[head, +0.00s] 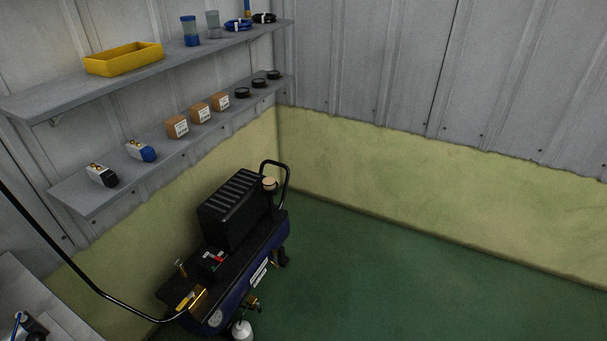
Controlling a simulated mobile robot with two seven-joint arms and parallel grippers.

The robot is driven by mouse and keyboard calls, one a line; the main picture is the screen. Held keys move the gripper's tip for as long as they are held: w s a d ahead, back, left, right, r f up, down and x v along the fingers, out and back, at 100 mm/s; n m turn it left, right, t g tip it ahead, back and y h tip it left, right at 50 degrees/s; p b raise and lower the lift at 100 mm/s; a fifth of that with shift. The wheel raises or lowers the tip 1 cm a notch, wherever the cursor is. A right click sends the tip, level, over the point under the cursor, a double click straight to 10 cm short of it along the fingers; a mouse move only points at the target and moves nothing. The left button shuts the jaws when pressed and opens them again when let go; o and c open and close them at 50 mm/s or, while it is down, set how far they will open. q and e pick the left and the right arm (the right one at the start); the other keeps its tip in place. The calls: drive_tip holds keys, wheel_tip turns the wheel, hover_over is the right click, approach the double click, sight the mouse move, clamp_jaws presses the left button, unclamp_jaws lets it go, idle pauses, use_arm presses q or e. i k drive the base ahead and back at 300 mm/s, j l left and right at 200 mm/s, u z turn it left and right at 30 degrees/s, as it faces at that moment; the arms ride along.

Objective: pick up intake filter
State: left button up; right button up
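No gripper of mine shows in the head view. A blue and black air compressor (240,285) stands on the floor against the left wall. A small round tan piece with a dark base (269,184) sits at its far end by the black handle and looks like an intake filter. Several round black discs, one of them here (242,92), lie on the lower shelf and may also be filters. I cannot tell for certain which is the intake filter.
The lower shelf (85,197) also holds small boxes (201,112) and two fittings (141,151). The upper shelf (48,104) holds a yellow bin (124,59) and containers. A black hose (85,279) crosses at left. Green floor (400,285) is clear at right.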

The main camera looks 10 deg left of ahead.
sight(268, 183)
drive_tip(key=i+z, duration=0.3)
drive_tip(key=i, duration=1.05)
drive_tip(key=i+l+u, duration=0.15)
drive_tip(key=i+u, duration=0.3)
drive_tip(key=i+l+u, duration=0.35)
drive_tip(key=i+u, duration=0.15)
drive_tip(key=i+l+u, duration=0.15)
drive_tip(key=u, duration=0.2)
drive_tip(key=i+l+u, duration=0.2)
drive_tip(key=u, duration=0.15)
drive_tip(key=i+l+u, duration=0.1)
drive_tip(key=l+u, duration=0.25)
drive_tip(key=i+l+u, duration=0.15)
drive_tip(key=l+u, duration=0.6)
drive_tip(key=i+l, duration=0.05)
